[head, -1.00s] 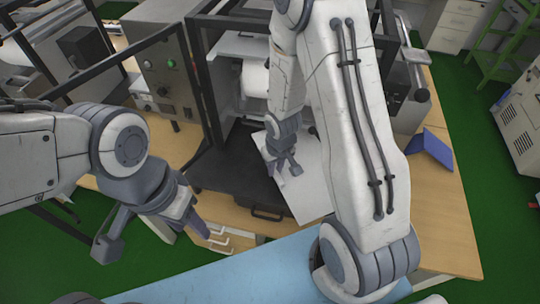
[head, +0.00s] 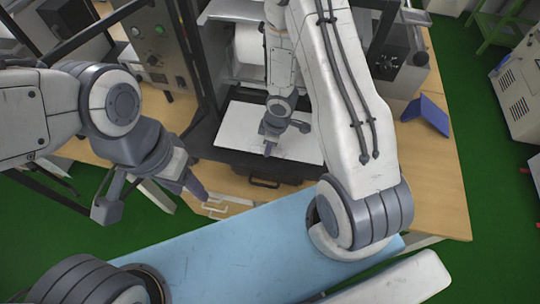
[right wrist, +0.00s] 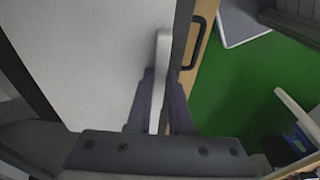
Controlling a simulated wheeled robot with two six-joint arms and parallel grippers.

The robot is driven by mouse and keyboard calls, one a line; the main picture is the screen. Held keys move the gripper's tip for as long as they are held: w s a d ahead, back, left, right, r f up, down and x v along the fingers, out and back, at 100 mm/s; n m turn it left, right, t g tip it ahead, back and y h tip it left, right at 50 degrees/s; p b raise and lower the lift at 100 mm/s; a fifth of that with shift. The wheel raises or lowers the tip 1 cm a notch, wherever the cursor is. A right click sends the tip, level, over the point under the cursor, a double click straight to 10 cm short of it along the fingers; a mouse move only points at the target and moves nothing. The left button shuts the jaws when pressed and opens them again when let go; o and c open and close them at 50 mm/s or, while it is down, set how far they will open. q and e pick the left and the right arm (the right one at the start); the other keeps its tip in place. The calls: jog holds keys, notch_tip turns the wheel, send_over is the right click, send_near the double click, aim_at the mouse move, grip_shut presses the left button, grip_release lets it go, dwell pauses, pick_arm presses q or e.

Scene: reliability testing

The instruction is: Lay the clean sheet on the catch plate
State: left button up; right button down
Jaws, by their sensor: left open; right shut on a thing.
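The clean sheet (head: 238,130), white and flat, is over the dark catch plate (head: 225,156) at the front of the machine; the plate's dark border shows along its near and left sides. I cannot tell whether the sheet touches the plate everywhere. My right gripper (head: 284,143) is at the sheet's near right part, shut on it. In the right wrist view, a pale upright strip (right wrist: 160,75) stands between the fingers, beside the broad sheet surface (right wrist: 90,60). My left gripper (head: 150,198) is open and empty, left of the plate and apart from it.
The machine's open dark frame (head: 208,70) stands around the plate, with a white roll (head: 248,48) behind. A dark handle (head: 265,182) is on the near side. A blue folded object (head: 427,114) lies on the wooden bench (head: 440,175) at right. A light blue surface (head: 240,250) is in front.

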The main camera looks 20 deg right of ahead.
aim_at(269, 160)
jog(key=shift+f+b, duration=1.1)
jog(key=shift+f, duration=1.1)
jog(key=shift+f, duration=0.2)
jog(key=c, duration=0.8)
grip_release()
jog(key=shift+r, duration=0.1)
